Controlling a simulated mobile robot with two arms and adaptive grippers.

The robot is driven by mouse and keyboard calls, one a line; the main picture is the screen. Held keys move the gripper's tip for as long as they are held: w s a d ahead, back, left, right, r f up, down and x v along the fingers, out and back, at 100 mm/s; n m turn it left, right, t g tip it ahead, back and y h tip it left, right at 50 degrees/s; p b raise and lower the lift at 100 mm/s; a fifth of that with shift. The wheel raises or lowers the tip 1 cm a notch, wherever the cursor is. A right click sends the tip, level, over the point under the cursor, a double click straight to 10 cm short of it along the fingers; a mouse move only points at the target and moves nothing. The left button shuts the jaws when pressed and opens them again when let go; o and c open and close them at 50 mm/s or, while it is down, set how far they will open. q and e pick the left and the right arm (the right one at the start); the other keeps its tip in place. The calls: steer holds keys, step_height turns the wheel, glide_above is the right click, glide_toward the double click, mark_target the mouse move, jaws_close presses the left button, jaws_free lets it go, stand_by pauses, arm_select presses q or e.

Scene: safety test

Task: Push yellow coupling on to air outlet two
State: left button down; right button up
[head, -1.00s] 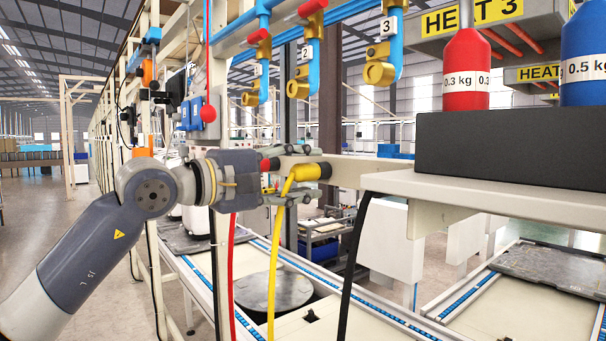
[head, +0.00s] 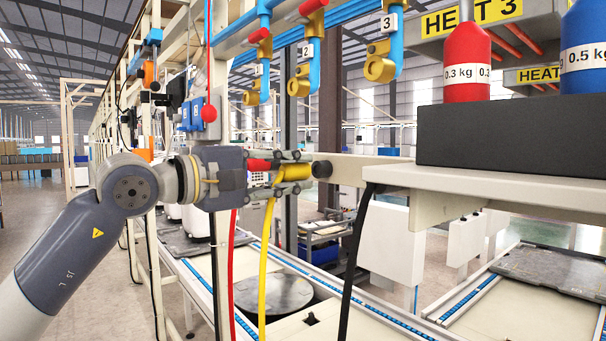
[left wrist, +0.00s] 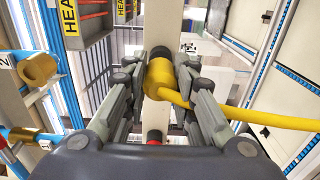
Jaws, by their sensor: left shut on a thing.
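The yellow coupling (head: 293,173) is between the fingers of my left gripper (head: 296,171), which is shut on it in front of the beige bar. The left wrist view shows the coupling (left wrist: 159,79) between both fingers, with its yellow hose (left wrist: 255,119) leading off to the right. In the head view the hose hangs down. I cannot tell whether the coupling still touches the bar. Air outlet two (head: 299,86) is a brass fitting under a blue pipe with label 2, above the gripper and apart from the coupling. My right gripper is not in view.
Outlets one (head: 252,97) and three (head: 380,69) flank outlet two. A red coupling (head: 259,165) and a black coupling (head: 322,169) are close beside the gripper on the bar (head: 360,168). A shelf with a black block (head: 500,138) stands to the right.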

mark_target(282, 172)
arm_select(q)
steer(key=shift+b+v, duration=0.8)
steer(key=shift+v, duration=1.1)
